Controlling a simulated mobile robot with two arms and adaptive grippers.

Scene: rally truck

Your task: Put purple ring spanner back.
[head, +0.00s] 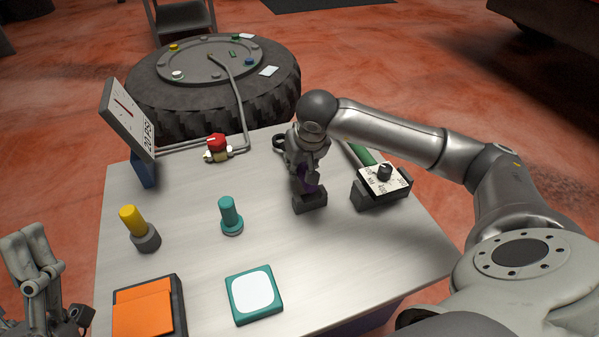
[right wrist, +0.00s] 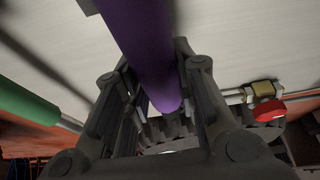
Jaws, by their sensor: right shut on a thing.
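The purple ring spanner (right wrist: 148,45) fills the top middle of the right wrist view, its purple handle between the fingers of my right gripper (right wrist: 155,100). In the head view my right gripper (head: 306,165) points down over the table, and only a little of the purple spanner (head: 309,187) shows below it. A small dark block (head: 310,202) stands directly beneath; whether the spanner touches it I cannot tell. A dark ring (head: 279,142) shows behind the gripper. My left gripper (head: 32,262) is off the table's left side, away from the spanner; its opening is unclear.
Right of my right gripper is a dial block (head: 383,183) with a green handle (head: 360,154) behind it. Teal peg (head: 230,213), yellow peg (head: 133,220), orange case (head: 145,308) and teal-white pad (head: 254,294) stand nearer. A gauge (head: 128,115), red valve (head: 217,143) and tyre (head: 180,115) are behind.

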